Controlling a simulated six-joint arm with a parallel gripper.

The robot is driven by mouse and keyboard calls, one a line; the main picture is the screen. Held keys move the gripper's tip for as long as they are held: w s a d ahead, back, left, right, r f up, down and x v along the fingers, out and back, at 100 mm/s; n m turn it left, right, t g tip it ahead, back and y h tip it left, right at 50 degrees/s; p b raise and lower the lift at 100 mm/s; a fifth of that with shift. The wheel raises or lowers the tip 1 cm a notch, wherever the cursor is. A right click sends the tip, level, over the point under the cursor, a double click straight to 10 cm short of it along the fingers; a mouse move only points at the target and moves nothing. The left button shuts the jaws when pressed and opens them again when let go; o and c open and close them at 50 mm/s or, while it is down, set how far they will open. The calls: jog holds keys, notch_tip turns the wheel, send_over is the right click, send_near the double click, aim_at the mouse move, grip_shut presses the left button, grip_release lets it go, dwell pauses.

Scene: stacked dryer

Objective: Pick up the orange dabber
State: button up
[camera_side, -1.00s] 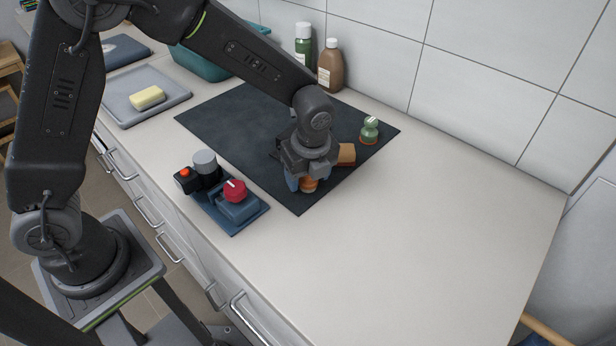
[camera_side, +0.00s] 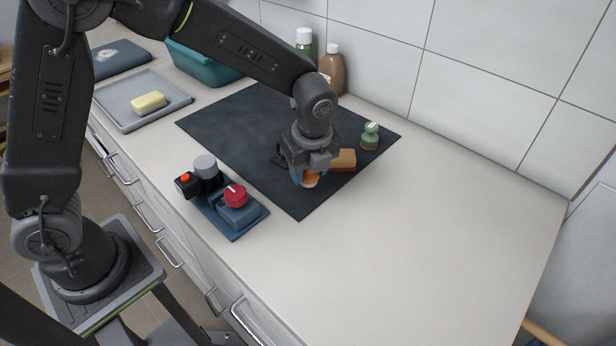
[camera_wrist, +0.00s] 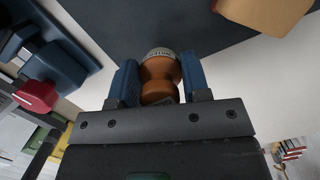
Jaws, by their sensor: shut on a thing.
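The orange dabber (camera_wrist: 160,72) is a rounded orange-brown piece with a pale, lettered end. In the wrist view it sits between the two blue fingers of my gripper (camera_wrist: 160,85), which are shut on it. In the side view my gripper (camera_side: 308,178) is over the front right part of the dark mat (camera_side: 225,125), and only a small part of the orange dabber (camera_side: 310,182) shows below the fingers. I cannot tell exactly how far it is above the mat.
An orange-tan block (camera_side: 345,160) is just right of my gripper, with a green dabber (camera_side: 370,136) beyond it. A control box with a red knob (camera_side: 235,195) is at the front left. Bottles (camera_side: 332,70) stand at the wall. The counter at right (camera_side: 450,220) is clear.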

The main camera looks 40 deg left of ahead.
jog(key=s+a+r, duration=0.2)
jog(key=a+r, duration=0.6)
jog(key=a, duration=0.3)
jog(key=shift+s+a, duration=0.2)
jog(key=o, duration=0.4)
jog(key=c, duration=0.3)
